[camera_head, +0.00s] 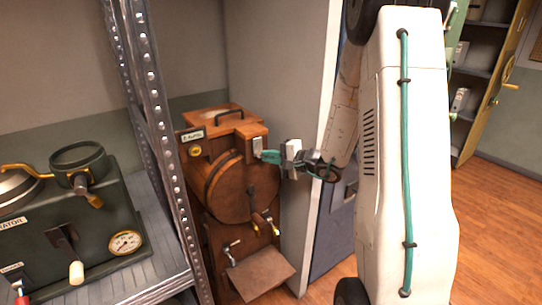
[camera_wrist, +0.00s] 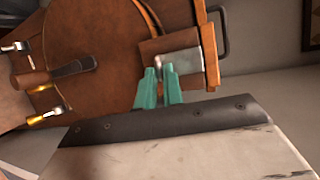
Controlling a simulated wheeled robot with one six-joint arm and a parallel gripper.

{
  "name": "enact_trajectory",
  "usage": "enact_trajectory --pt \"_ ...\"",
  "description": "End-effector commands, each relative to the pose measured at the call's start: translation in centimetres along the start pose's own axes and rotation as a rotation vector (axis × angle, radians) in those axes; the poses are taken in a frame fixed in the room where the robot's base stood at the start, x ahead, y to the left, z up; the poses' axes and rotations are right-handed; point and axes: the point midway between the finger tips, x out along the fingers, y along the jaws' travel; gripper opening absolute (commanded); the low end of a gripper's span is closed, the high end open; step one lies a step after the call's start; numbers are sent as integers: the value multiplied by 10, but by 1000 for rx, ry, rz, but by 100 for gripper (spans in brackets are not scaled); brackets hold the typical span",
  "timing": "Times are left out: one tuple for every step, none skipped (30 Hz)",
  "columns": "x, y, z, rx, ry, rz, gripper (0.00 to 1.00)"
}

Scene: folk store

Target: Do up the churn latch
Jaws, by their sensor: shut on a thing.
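The wooden churn (camera_head: 222,188) stands against the wall left of my arm, its round brown drum also filling the left of the wrist view (camera_wrist: 110,60). Its boxy top with a dark handle looks closed. The churn latch (camera_wrist: 182,64) is a silvery metal piece on a wooden block at the top's edge; it also shows in the head view (camera_head: 257,146). My gripper (camera_head: 266,156) reaches in from the right at the latch. Its teal fingers (camera_wrist: 159,72) are shut on the latch's small end, mostly hidden between the tips. I cannot tell whether the latch is fastened.
A metal shelf post (camera_head: 155,110) stands close left of the churn. The shelf holds a dark green machine (camera_head: 75,240) with a gauge. A grey panel (camera_head: 285,80) rises behind the churn. Brass and metal taps (camera_head: 260,222) stick out from its front. Open wooden floor (camera_head: 495,230) lies right.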

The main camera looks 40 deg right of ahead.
Motion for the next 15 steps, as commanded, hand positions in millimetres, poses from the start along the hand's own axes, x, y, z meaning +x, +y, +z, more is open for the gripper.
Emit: enact_trajectory --pt "0 4 1 1 -2 -4 0" --pt "1 4 1 -2 -1 -9 0" --pt "1 4 1 -4 -1 -14 0" --pt "1 4 1 -5 -2 -17 0" --pt "2 4 1 -6 -2 -20 0" --pt "2 4 1 -7 -2 -23 0" --pt "2 4 1 -8 -3 -25 0" --pt "2 4 1 -9 -3 -26 0" --pt "2 4 1 -9 -3 -26 0" --pt "2 4 1 -9 -3 -26 0" --pt "2 4 1 -10 -3 -26 0" --pt "2 4 1 -10 -4 -26 0" --pt "2 4 1 -10 -4 -26 0" --pt "2 4 1 -10 -4 -26 0" --pt "2 4 1 -10 -4 -26 0"
